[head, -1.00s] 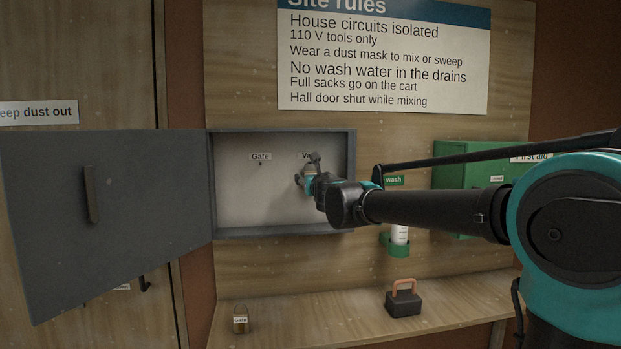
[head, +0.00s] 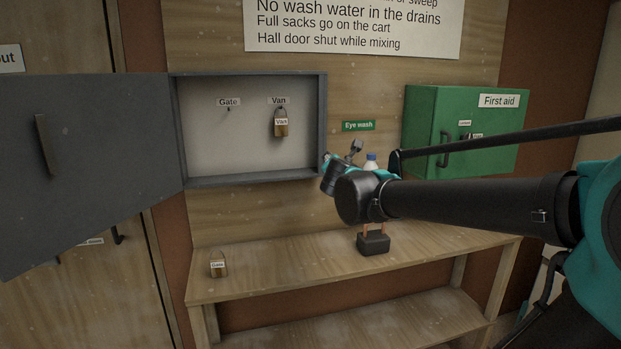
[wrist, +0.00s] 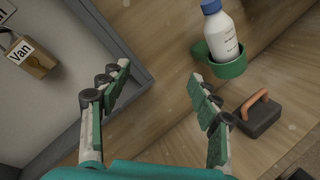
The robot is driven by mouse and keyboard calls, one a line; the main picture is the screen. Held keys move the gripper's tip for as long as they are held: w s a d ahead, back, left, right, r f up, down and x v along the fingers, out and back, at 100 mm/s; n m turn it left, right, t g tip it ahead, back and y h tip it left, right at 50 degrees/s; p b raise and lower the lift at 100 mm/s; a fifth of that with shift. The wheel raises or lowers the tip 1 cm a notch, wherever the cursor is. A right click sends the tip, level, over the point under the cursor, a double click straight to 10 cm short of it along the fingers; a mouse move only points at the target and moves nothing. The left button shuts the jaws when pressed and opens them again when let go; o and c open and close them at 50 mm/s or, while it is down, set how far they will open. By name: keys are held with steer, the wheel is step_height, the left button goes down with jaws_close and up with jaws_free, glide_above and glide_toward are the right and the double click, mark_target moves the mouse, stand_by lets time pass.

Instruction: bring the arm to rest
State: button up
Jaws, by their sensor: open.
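My gripper (head: 342,160) is in front of the wall board, just right of the grey key cabinet (head: 250,180). In the wrist view my gripper (wrist: 160,95) has its two fingers spread wide with nothing between them. The padlock labelled Van (head: 281,124) hangs under the Van label inside the open cabinet; it also shows at the left of the wrist view (wrist: 32,58), apart from the fingers. The padlock labelled Gate (head: 218,266) stands on the bench, and the spot under the Gate label is bare.
The cabinet door (head: 85,170) stands open to the left. An eye wash bottle (wrist: 222,35) in a green holder (wrist: 228,68) is close to my gripper. A dark block with an orange handle (head: 373,243) sits on the bench (head: 300,265). A green first aid cabinet (head: 425,125) is at right.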

steer(key=s+d+f+m+g+h, duration=0.1)
steer(key=s+d+f+m+g, duration=0.1)
steer(key=s+d+f+m, duration=0.45)
steer(key=s+d+f+m+g+h, duration=0.1)
steer(key=s+d+f+m+g, duration=0.15)
steer(key=f+m, duration=0.45)
steer(key=s+d+f+m+g, duration=0.25)
steer(key=s+d+f, duration=0.2)
steer(key=f, duration=0.45)
steer(key=s+a+f+m+g+y, duration=0.1)
steer(key=s+f+m+g+y, duration=0.2)
steer(key=s+f+m, duration=0.7)
steer(key=s+f+g, duration=0.1)
steer(key=s+f, duration=0.2)
steer(key=s, duration=0.1)
steer(key=shift+s+a+f+m+g, duration=0.3)
steer(key=shift+s+a, duration=0.05)
steer(key=shift+s, duration=0.05)
